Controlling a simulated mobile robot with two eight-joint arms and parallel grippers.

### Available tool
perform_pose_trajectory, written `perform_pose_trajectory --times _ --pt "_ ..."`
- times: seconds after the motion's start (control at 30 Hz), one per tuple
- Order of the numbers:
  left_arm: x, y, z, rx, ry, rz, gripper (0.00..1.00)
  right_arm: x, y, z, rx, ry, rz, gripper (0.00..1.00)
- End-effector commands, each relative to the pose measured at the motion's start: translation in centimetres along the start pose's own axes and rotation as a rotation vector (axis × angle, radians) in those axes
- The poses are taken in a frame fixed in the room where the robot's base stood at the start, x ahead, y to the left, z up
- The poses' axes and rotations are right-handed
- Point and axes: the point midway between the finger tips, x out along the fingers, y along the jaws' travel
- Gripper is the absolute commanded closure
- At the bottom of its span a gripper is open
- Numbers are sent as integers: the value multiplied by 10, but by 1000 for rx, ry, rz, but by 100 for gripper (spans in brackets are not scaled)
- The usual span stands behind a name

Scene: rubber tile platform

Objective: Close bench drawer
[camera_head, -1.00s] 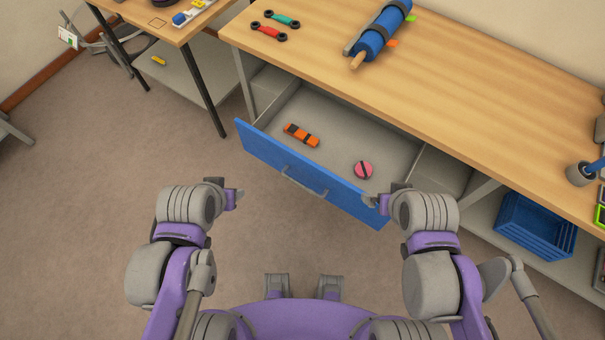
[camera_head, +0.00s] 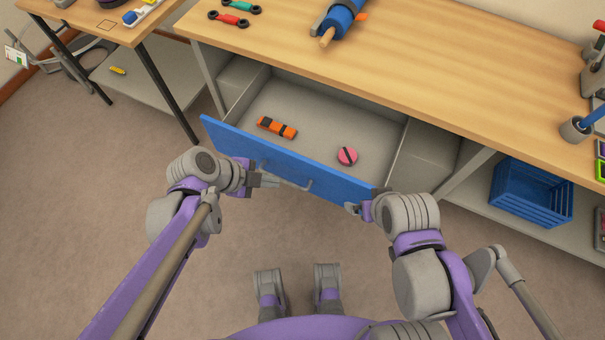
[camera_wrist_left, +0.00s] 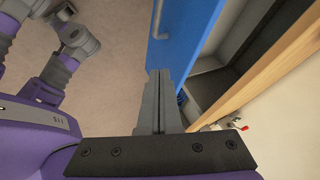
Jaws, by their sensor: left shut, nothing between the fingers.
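The bench drawer is pulled out, and its blue front (camera_head: 232,139) stands away from the bench. Its grey handle (camera_head: 294,182) is on the outer face and also shows in the left wrist view (camera_wrist_left: 156,18). An orange-and-black item (camera_head: 277,127) and a pink round item (camera_head: 347,156) lie inside. My left gripper (camera_head: 272,181) is shut and empty, close to the drawer front by the handle; I cannot tell if it touches. Its closed fingers show in the left wrist view (camera_wrist_left: 160,75). My right gripper (camera_head: 352,209) is near the front's right end; its jaw opening is unclear.
A blue crate (camera_head: 530,190) sits on the lower shelf at right. A smaller table (camera_head: 90,15) stands at left. The floor before the drawer is clear.

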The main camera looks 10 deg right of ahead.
Motion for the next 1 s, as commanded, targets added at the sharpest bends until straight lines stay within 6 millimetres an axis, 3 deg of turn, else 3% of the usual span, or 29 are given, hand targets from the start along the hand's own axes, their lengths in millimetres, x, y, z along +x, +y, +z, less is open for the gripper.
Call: perform_pose_trajectory --times 0.27,0.7,0.8,1.0 --pt "22 -2 -2 81 26 -1 100 7 0 4 0 -3 0 0" --pt "112 -1 -4 79 25 0 100 32 0 16 0 -11 0 0" --pt "116 -19 -5 78 24 -2 100 30 0 15 0 -11 0 0" --pt "124 -35 -7 77 23 -3 100 30 0 15 0 -11 0 0"
